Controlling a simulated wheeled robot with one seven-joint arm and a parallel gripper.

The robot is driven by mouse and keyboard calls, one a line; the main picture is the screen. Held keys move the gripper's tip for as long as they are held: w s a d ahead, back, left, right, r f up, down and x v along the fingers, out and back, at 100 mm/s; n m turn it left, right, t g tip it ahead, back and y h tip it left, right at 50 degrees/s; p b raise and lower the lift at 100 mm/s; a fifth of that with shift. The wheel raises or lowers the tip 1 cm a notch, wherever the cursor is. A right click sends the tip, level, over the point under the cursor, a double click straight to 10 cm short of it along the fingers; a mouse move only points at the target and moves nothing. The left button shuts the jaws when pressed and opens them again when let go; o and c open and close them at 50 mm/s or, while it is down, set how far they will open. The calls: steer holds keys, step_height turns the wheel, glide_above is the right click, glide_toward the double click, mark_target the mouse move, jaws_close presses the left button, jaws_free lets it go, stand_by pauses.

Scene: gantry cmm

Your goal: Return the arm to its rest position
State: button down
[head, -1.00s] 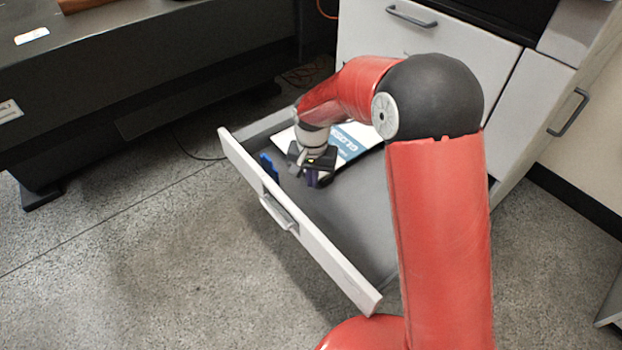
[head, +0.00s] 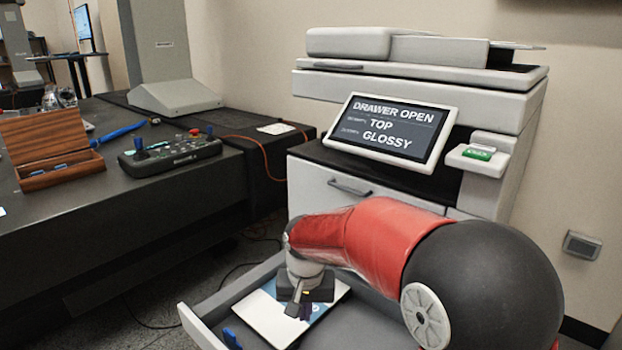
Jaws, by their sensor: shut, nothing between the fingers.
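My red arm reaches from the lower right over an open drawer (head: 197,323) of the printer. My gripper (head: 299,308) points down over the drawer, above or beside a white and blue packet (head: 262,318) lying inside it. The gripper is shut with nothing seen between its fingers. Whether its fingertips touch the packet or the drawer floor, I cannot tell. A small blue part (head: 232,339) shows at the drawer's front left. My arm hides much of the drawer's right side.
The printer (head: 420,85) stands behind; its screen (head: 392,132) reads "DRAWER OPEN", "TOP", "GLOSSY". A dark table (head: 150,200) on the left holds a control box (head: 170,152) and an open wooden case (head: 50,150). A closed drawer front (head: 335,190) is behind my arm.

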steer(key=s+d+r+t, duration=0.2)
steer(key=s+d+r, duration=0.7)
steer(key=s+d, duration=0.15)
steer(key=s+d+r+t, duration=0.1)
steer(key=s+d+t, duration=0.1)
steer(key=s+d, duration=0.4)
steer(key=s, duration=0.4)
steer(key=shift+s+d, duration=0.3)
